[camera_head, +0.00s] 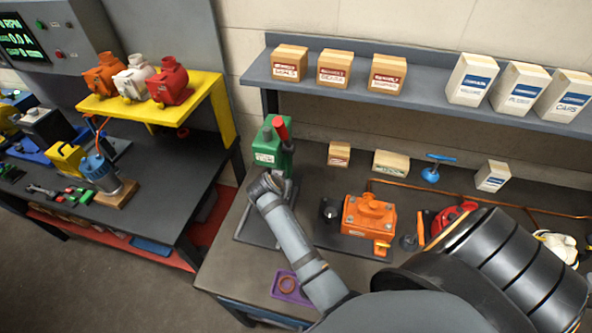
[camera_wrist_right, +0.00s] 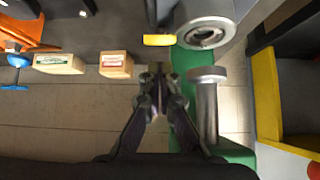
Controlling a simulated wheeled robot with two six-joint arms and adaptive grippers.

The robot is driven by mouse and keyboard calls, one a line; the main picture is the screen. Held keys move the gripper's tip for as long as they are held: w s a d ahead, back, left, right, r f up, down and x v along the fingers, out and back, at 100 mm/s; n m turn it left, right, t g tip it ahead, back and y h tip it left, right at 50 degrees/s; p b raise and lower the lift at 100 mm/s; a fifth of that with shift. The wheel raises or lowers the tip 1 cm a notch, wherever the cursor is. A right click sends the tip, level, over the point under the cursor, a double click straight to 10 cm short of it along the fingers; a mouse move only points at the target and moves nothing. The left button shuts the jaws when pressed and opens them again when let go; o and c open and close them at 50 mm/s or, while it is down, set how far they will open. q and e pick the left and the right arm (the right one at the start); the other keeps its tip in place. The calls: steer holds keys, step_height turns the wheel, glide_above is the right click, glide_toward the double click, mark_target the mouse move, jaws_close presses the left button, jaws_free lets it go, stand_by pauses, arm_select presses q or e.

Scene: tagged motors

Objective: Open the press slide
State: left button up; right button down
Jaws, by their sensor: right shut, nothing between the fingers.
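The green press (camera_head: 266,150) with a red-topped handle (camera_head: 280,130) stands at the left end of the bench. My right arm reaches to it from the bottom, and its wrist end covers the lower front of the press in the head view. In the right wrist view my right gripper (camera_wrist_right: 158,92) is shut and empty, beside the green press body (camera_wrist_right: 185,62). A round-headed metal rod (camera_wrist_right: 207,105) stands just right of the fingers, and a metal ring (camera_wrist_right: 207,33) lies beyond. I cannot tell which part is the slide, or whether the fingertips touch the press. My left gripper is not in view.
An orange motor housing (camera_head: 368,216) sits right of the press. A purple tray (camera_head: 290,287) lies near the front edge. Small boxes (camera_head: 339,154) stand at the back below a grey shelf (camera_head: 420,96). A yellow stand (camera_head: 215,110) with motors is on the left table.

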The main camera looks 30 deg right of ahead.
steer(key=shift+d+f+b, duration=0.1)
steer(key=shift+f+b, duration=0.1)
steer(key=shift+b, duration=0.2)
steer(key=b+x, duration=0.8)
steer(key=shift+w+d+f, duration=0.15)
steer(key=shift+w+f, duration=0.05)
steer(key=shift+f, duration=0.15)
steer(key=shift+w+d+f, duration=0.15)
steer(key=shift+w+d, duration=0.05)
steer(key=shift+d, duration=0.05)
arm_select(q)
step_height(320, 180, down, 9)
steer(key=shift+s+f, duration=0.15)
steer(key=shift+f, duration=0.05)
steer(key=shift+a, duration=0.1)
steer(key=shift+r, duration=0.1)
